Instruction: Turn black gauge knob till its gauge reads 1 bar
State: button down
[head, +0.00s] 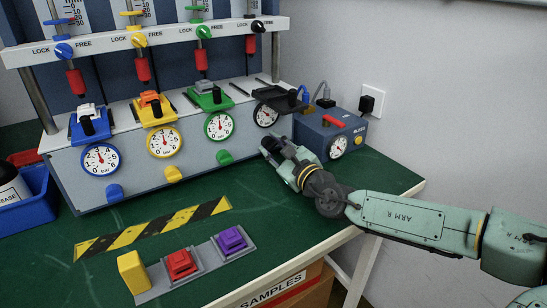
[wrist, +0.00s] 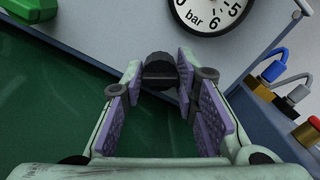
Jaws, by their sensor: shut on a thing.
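The black gauge knob (wrist: 160,70) sits low on the grey panel front, between the purple-padded fingers of my gripper (wrist: 160,82). My gripper is shut on the knob near its fingertips. In the wrist view the gauge (wrist: 209,13) is cut off at the top; "bar", 5 and 6 show. I cannot tell the needle's reading in either view.
A blue-grey box (head: 325,140) with a dial, red handle and plugs stands close right of my gripper. Blue (head: 114,193), yellow (head: 173,174) and green (head: 224,157) knobs line the panel to the left.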

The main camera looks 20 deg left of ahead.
jog(key=n+b, duration=0.4)
jog(key=b, duration=0.1)
jog(key=shift+f, duration=0.3)
jog(key=shift+r+n+b, duration=0.15)
jog(key=shift+n+b, duration=0.65)
jog(key=shift+b, duration=0.25)
jog(key=shift+r, duration=0.1)
jog(key=c, duration=1.2)
grip_release()
jog(key=shift+c, duration=0.2)
jog(key=shift+r, duration=0.15)
